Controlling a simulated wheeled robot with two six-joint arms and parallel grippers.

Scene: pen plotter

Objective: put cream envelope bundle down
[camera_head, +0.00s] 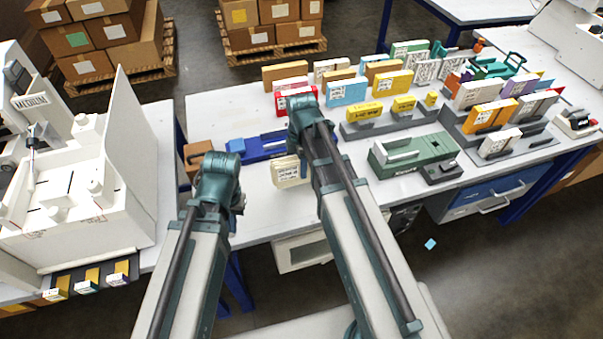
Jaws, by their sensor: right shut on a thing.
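The cream envelope bundle (286,171) has dark print on its face and stands upright near the front edge of the white table, left of my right arm. My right gripper (306,168) is shut on it. The arm hides the fingers and the bundle's right end, so I cannot tell whether the bundle touches the table. My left gripper (238,204) is near the table's front left corner, apart from the bundle. Its fingers are mostly hidden behind my arm.
A blue device (265,147) lies behind the bundle, and a brown box (198,152) is to its left. A green machine (412,152) stands to the right. Several coloured bundles, including a light blue one (346,92), stand in rows behind. Bare table (262,205) lies in front.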

